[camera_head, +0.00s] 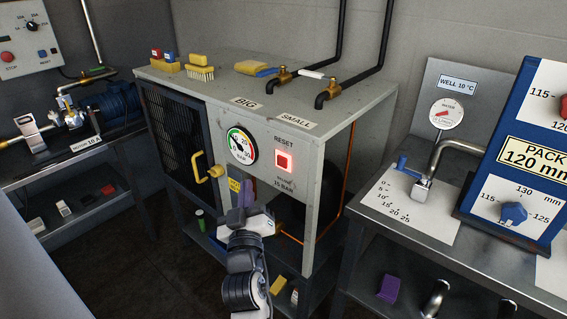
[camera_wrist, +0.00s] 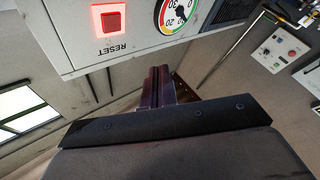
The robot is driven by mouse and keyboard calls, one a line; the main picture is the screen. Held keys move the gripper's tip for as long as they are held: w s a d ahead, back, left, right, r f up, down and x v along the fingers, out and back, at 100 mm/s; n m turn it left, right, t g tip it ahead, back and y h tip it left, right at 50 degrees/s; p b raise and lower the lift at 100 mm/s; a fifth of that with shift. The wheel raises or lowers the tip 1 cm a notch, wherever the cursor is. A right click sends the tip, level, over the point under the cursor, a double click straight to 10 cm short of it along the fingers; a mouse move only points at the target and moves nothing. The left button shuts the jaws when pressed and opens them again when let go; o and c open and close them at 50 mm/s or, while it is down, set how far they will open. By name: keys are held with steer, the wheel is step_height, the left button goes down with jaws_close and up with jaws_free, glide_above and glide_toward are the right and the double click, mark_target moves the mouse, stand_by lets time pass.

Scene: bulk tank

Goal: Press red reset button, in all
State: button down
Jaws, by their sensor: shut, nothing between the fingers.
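The red reset button (camera_head: 284,161) glows on the grey front panel of the cabinet (camera_head: 310,180), under the word RESET. It also shows in the wrist view, where the button (camera_wrist: 111,22) is at the upper left with a lit red surround. My gripper (camera_head: 243,193) is in front of the panel, below and left of the button, apart from it. In the wrist view my gripper (camera_wrist: 157,72) has its fingers together and empty. The fingertips point toward the panel, to the side of the button and under the gauge.
A round gauge (camera_head: 241,146) sits left of the button. A yellow handle (camera_head: 208,174) sticks out further left. Brass taps (camera_head: 329,86) and brushes (camera_head: 198,68) are on the cabinet top. A metal table (camera_head: 395,225) with a blue PACK unit (camera_head: 520,190) stands right.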

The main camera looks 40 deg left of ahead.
mark_target(282, 162)
steer(key=shift+w, duration=0.1)
steer(key=w+p, duration=0.7)
steer(key=w, duration=0.1)
steer(key=shift+w+d+p, duration=0.3)
steer(key=shift+d, duration=0.1)
steer(key=shift+w+r, duration=0.1)
steer(key=shift+w, duration=0.05)
stand_by(1.7)
steer(key=shift+w+p, duration=0.3)
steer(key=shift+p, duration=0.25)
